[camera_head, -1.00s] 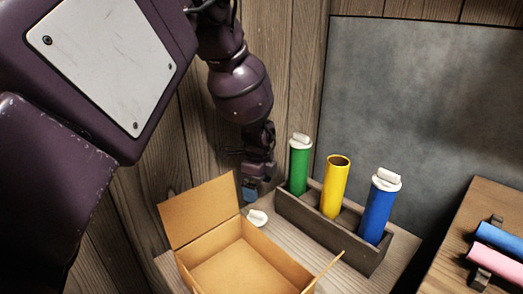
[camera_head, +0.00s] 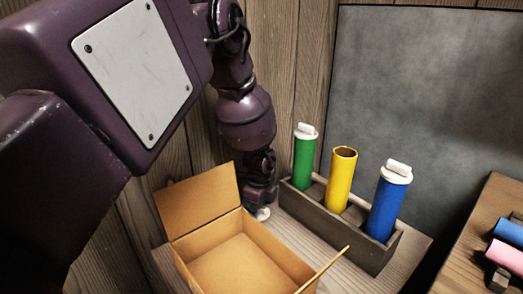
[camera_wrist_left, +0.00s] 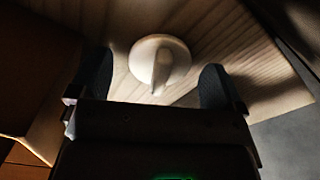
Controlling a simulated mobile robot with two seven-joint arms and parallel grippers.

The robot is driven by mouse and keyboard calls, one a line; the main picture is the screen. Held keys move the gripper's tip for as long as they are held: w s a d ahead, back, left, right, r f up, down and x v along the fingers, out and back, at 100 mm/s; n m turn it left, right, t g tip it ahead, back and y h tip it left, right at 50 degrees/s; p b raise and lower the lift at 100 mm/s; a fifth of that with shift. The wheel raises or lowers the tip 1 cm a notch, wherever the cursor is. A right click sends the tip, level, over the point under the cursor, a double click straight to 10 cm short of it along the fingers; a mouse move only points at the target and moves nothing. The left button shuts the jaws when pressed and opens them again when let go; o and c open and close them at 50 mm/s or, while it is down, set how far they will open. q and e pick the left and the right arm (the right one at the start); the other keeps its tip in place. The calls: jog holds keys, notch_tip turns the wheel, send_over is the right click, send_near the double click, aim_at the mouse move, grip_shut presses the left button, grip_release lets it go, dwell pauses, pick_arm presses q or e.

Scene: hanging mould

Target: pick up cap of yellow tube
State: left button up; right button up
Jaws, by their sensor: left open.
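The white cap (camera_head: 263,213) lies on the wooden table between the cardboard box and the tube rack. The left wrist view shows this cap (camera_wrist_left: 160,60) as a round disc with a raised ridge. My left gripper (camera_wrist_left: 158,88) is open, with its two dark fingertips on either side of the cap and no visible grip on it. In the head view the left gripper (camera_head: 258,203) is down at the cap and partly hides it. The yellow tube (camera_head: 341,180) stands upright in the rack with its top open and uncapped. My right gripper does not show.
An open cardboard box (camera_head: 236,262) stands just in front of the cap. The grey rack (camera_head: 328,219) also holds a capped green tube (camera_head: 304,162) and a capped blue tube (camera_head: 388,205). Blue and pink tubes (camera_head: 505,257) lie on another surface at the right.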

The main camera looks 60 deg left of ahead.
pick_arm(q)
jog(key=shift+c, duration=0.3)
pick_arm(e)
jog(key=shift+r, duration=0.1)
pick_arm(q)
jog(key=c, duration=0.9)
jog(key=shift+c, duration=0.3)
notch_tip(320, 180, up, 28)
jog(key=p, duration=0.7)
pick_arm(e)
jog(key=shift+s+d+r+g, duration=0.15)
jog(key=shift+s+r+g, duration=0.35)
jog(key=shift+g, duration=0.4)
pick_arm(q)
jog(key=shift+f, duration=0.2)
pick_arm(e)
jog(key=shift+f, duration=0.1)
pick_arm(q)
notch_tip(320, 180, down, 25)
jog(key=b, duration=0.6)
jog(key=shift+f, duration=0.75)
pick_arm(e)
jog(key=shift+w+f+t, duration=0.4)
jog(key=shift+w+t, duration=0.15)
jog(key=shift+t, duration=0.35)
